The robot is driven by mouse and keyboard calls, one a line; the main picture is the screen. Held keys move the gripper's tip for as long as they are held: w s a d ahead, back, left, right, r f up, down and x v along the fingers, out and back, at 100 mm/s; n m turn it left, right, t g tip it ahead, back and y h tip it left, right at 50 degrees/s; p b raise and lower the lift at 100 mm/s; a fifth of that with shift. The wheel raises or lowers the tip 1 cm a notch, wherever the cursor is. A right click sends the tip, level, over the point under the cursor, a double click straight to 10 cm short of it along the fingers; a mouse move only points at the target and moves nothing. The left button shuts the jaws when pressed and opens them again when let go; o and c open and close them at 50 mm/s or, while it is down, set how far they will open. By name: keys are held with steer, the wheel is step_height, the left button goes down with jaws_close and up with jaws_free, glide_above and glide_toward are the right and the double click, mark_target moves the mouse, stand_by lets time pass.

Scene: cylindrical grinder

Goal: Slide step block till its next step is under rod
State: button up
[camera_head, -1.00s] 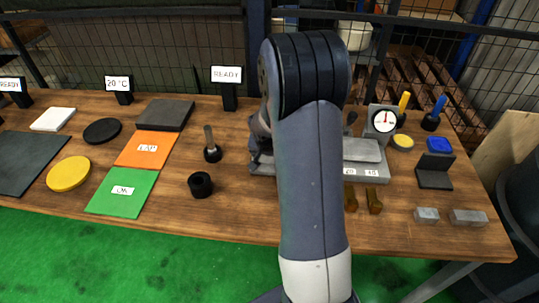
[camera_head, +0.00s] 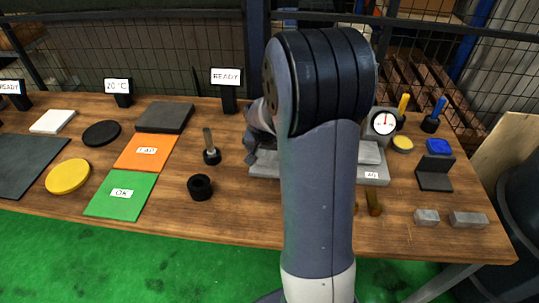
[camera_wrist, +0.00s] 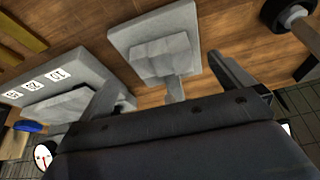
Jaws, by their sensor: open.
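In the wrist view, a light grey block with stepped or faceted faces (camera_wrist: 160,58) sits on a flat grey plate (camera_wrist: 122,35), with a narrow tab towards my gripper. It looks like the step block. My gripper (camera_wrist: 165,68) is open and empty, one finger on each side of the block's near end, apart from it as far as I can tell. A long grey base with number labels (camera_wrist: 58,72) lies left of it. I cannot clearly make out the rod.
A dial gauge (camera_head: 383,122) stands at the base's right end. A black ring (camera_head: 200,187) and a dark-footed post (camera_head: 212,156) stand to the left. Small grey blocks (camera_head: 467,218) lie at the front right. The table front is largely clear left of my arm.

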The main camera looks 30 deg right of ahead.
mark_target(270, 158)
steer(key=shift+v, duration=2.65)
steer(key=shift+f, duration=0.1)
steer(key=x, duration=1)
steer(key=shift+w+f, duration=0.15)
steer(key=shift+f, duration=0.2)
steer(key=shift+r, duration=0.1)
